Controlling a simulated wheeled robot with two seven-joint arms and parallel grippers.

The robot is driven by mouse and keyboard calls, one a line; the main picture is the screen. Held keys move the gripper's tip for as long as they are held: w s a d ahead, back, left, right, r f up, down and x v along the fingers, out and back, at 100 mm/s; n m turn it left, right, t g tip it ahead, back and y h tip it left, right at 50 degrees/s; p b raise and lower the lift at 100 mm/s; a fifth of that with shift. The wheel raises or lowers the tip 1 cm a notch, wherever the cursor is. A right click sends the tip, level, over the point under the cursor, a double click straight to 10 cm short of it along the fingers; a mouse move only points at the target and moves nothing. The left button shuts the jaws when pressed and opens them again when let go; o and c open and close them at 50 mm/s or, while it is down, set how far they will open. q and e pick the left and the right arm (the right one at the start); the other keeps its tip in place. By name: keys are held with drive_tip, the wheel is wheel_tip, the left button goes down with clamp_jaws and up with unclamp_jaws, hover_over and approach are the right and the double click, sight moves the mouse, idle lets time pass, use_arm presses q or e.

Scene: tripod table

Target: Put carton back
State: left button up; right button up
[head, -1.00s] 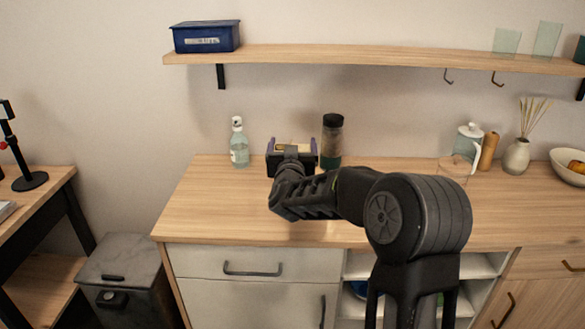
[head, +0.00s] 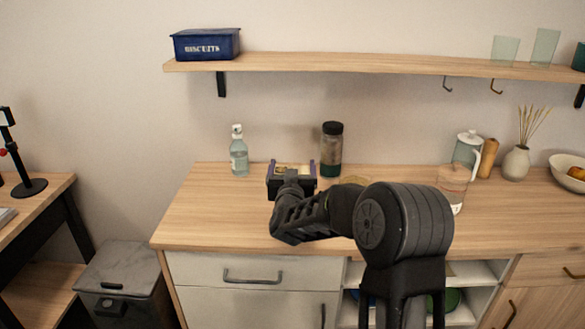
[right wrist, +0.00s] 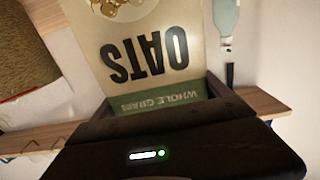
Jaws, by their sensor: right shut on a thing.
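The oats carton (right wrist: 150,48) is a beige box with a green "WHOLE GRAIN" band, close up in the right wrist view. Its lettering is upside down there, as is the bottle behind it. My right gripper (head: 291,166) is shut on the carton, with a finger on either side. In the head view only a small pale piece of the carton (head: 293,171) shows between the fingers; the gripper hides the rest. It is over the back part of the counter (head: 230,215). I cannot tell whether the carton touches the counter. My left gripper is out of view.
A clear bottle (head: 239,158) stands left of the gripper and a dark-lidded jar (head: 331,150) stands close behind it on the right. A wall shelf (head: 350,64) with a blue biscuit tin (head: 206,45) is above. The counter's front left is clear.

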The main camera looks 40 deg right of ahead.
drive_tip(key=o, duration=1.6)
drive_tip(key=shift+f, duration=0.2)
drive_tip(key=o, duration=0.3)
drive_tip(key=shift+r, duration=0.1)
drive_tip(key=shift+r, duration=0.2)
drive_tip(key=shift+s+a+f, duration=0.15)
drive_tip(key=shift+s+a, duration=0.05)
drive_tip(key=shift+s, duration=0.05)
drive_tip(key=b+v, duration=0.1)
drive_tip(key=v, duration=1)
drive_tip(key=shift+s+a, duration=0.15)
